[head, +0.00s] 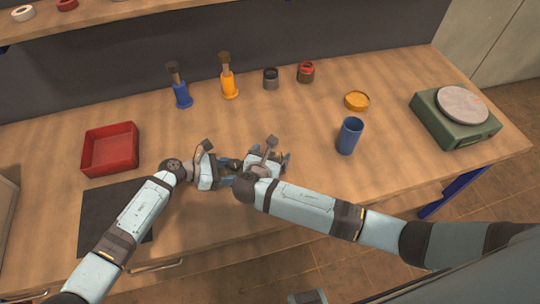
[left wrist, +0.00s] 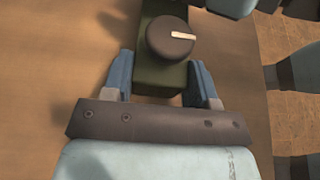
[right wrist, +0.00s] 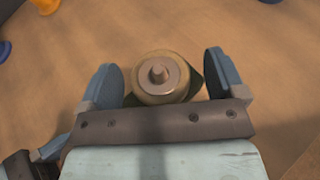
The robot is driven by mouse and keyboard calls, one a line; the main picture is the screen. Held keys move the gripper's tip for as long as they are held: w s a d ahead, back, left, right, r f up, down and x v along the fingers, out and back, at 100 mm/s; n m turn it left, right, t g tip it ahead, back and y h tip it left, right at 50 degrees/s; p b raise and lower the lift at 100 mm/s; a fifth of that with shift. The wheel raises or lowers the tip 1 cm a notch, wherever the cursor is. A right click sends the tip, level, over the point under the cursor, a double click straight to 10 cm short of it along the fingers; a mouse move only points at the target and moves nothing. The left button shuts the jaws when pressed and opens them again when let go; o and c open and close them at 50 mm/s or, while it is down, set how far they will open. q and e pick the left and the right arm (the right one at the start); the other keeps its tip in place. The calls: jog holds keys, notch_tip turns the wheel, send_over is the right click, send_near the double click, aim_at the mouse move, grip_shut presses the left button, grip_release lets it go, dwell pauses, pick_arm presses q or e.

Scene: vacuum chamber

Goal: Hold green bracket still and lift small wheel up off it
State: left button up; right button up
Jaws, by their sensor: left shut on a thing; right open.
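The green bracket (left wrist: 152,80) lies between the fingers of my left gripper (left wrist: 160,76), which is shut on it. A dark round knob (left wrist: 170,42) with a pale mark sits on the bracket. In the right wrist view the small wheel (right wrist: 140,88), a tan disc with a raised centre pin, is between the fingers of my right gripper (right wrist: 164,74). That gripper is open, with a gap on each side of the wheel. A little of the bracket's green (right wrist: 196,82) shows beside the wheel. In the head view my grippers mostly hide both parts.
A red tray (head: 88,165) and a dark mat (head: 98,212) lie to the left. Blue (head: 182,95) and orange (head: 229,86) holders stand behind. The table between is clear.

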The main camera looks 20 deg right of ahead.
jog(key=c, duration=1.2)
jog(key=shift+r, duration=3.4)
pick_arm(q)
jog(key=o, duration=1.3)
jog(key=shift+o, duration=0.2)
jog(key=v, duration=1.2)
